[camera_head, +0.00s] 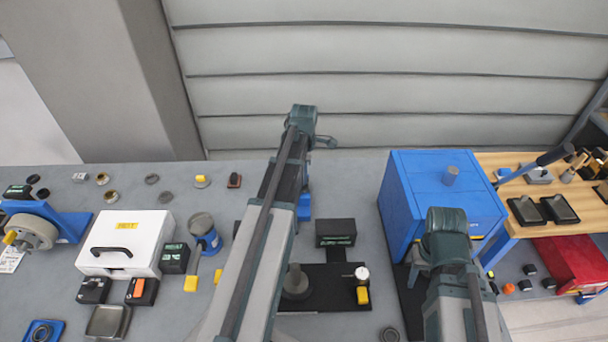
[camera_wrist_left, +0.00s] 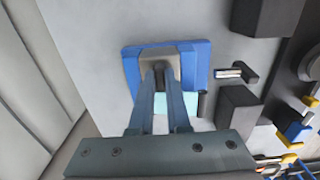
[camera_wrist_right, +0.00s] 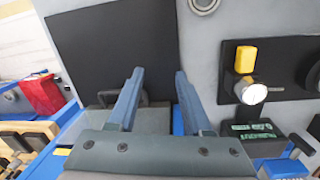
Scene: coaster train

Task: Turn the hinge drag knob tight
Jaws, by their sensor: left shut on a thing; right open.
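In the left wrist view my left gripper (camera_wrist_left: 160,74) is shut on a grey-brown block (camera_wrist_left: 160,58) that stands on a blue base (camera_wrist_left: 132,64). The blue base shows only partly in the head view (camera_head: 305,207), behind my left arm. My right gripper (camera_wrist_right: 158,74) is open and empty above a black mat (camera_wrist_right: 112,45). A grey surface with a dark loop (camera_wrist_right: 108,98) lies below its fingers. A grey round knob (camera_head: 452,175) stands on top of a blue box (camera_head: 410,185). I cannot tell which part is the hinge drag knob.
A black plate (camera_head: 325,298) carries a dial gauge (camera_head: 361,274), with a small display (camera_head: 336,232) behind it. A white case (camera_head: 125,242) and a blue-based spool (camera_head: 32,232) stand at left. A wooden bench (camera_head: 510,167) is at right. Bench space behind the display is clear.

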